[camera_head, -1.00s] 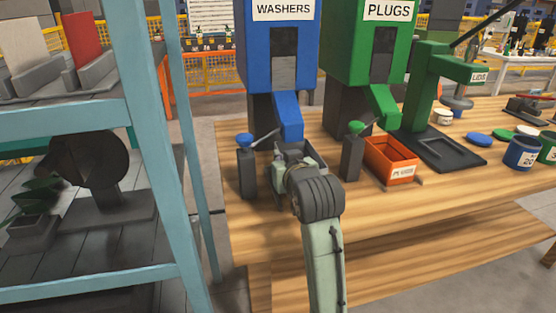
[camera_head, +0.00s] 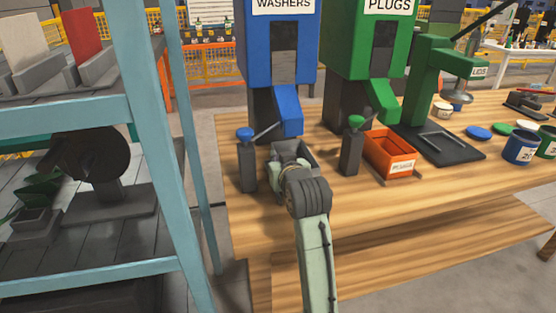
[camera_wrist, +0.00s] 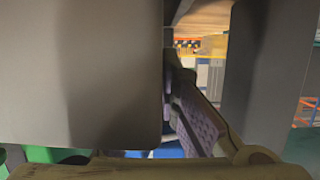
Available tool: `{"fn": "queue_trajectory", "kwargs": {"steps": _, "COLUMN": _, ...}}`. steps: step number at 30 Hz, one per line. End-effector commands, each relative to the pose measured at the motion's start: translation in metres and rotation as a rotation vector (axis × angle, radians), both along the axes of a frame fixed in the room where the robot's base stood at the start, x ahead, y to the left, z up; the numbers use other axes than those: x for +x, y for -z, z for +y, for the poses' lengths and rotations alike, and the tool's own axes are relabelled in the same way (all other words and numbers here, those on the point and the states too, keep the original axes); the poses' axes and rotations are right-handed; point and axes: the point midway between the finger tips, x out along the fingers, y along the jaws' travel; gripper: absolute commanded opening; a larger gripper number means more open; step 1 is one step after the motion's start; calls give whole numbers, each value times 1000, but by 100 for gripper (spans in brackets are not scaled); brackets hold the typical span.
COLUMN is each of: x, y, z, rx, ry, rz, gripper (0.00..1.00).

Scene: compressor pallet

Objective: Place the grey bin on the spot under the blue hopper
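The grey bin (camera_head: 307,157) is low in front of the blue hopper (camera_head: 277,52), below and just in front of its chute (camera_head: 289,112). My gripper (camera_head: 280,170) is at the bin's near left side and appears shut on its wall. In the wrist view a textured finger (camera_wrist: 195,112) lies close beside a large grey surface, seemingly the bin. My wrist hides part of the bin and the spot under the hopper. I cannot tell whether the bin's base touches the table.
A dark post with a blue knob (camera_head: 246,160) stands close left of my gripper. A green-knobbed post (camera_head: 351,147) and an orange bin (camera_head: 391,153) by the green hopper (camera_head: 370,50) are to the right. A teal rack (camera_head: 165,150) is at the left. The front wooden table (camera_head: 400,200) is clear.

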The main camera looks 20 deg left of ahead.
Motion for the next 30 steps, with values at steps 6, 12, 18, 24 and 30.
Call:
{"fn": "queue_trajectory", "kwargs": {"steps": 6, "x": 0, "y": -1, "z": 0, "rx": 0, "ry": 0, "rz": 0, "gripper": 18}}
{"fn": "queue_trajectory", "kwargs": {"steps": 12, "x": 0, "y": -1, "z": 0, "rx": 0, "ry": 0, "rz": 0, "gripper": 25}}
{"fn": "queue_trajectory", "kwargs": {"steps": 18, "x": 0, "y": -2, "z": 0, "rx": 1, "ry": 0, "rz": -1, "gripper": 25}}
{"fn": "queue_trajectory", "kwargs": {"steps": 24, "x": -14, "y": -9, "z": -10, "rx": 2, "ry": 2, "rz": -4, "gripper": 25}}
{"fn": "queue_trajectory", "kwargs": {"steps": 30, "x": -49, "y": -22, "z": -33, "rx": 2, "ry": 2, "rz": -5, "gripper": 25}}
